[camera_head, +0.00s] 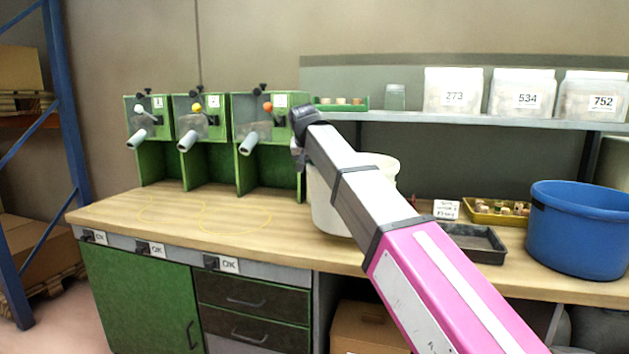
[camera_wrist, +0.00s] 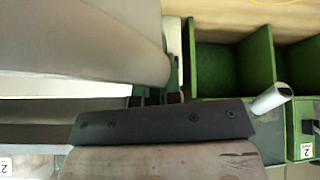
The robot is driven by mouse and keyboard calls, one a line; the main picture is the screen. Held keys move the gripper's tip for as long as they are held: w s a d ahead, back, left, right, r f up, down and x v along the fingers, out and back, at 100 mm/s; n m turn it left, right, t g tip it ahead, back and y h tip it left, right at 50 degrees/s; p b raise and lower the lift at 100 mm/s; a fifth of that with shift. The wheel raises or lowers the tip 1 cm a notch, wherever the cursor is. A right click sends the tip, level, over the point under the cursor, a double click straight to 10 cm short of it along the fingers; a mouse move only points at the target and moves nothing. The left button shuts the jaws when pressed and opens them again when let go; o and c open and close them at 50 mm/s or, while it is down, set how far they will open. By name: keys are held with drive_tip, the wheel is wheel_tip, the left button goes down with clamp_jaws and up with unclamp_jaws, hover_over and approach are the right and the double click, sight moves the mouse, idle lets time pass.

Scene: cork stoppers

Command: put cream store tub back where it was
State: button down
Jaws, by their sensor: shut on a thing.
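The cream store tub (camera_head: 325,208) is at the middle of the workbench in the head view, partly hidden behind my arm. I cannot tell whether its base touches the bench top. My gripper (camera_head: 299,158) is at the tub's upper left side, shut on it. In the wrist view the tub's pale wall (camera_wrist: 85,40) fills the upper left, and my gripper's fingers (camera_wrist: 158,97) are close at its edge. The exact contact is hard to see.
Green dispensers (camera_head: 208,130) with grey spouts stand at the back left. Yellow outlines (camera_head: 240,216) mark clear bench (camera_head: 120,212) before them. A blue tub (camera_head: 577,230), a dark tray (camera_head: 478,243) and a yellow tray (camera_head: 484,217) are right. A shelf (camera_head: 450,118) holds numbered bins.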

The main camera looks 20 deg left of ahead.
sight(314, 178)
drive_tip(key=shift+w+d+f, duration=0.1)
drive_tip(key=shift+d+f, duration=0.1)
drive_tip(key=shift+f, duration=0.6)
drive_tip(key=shift+w+d+f, duration=0.1)
drive_tip(key=shift+d+f, duration=0.1)
drive_tip(key=shift+f, duration=0.6)
drive_tip(key=shift+w+d+f, duration=0.1)
drive_tip(key=shift+d+f, duration=0.1)
drive_tip(key=shift+f, duration=0.6)
drive_tip(key=c, duration=1.3)
unclamp_jaws()
drive_tip(key=shift+s+f, duration=0.1)
drive_tip(key=v, duration=1.2)
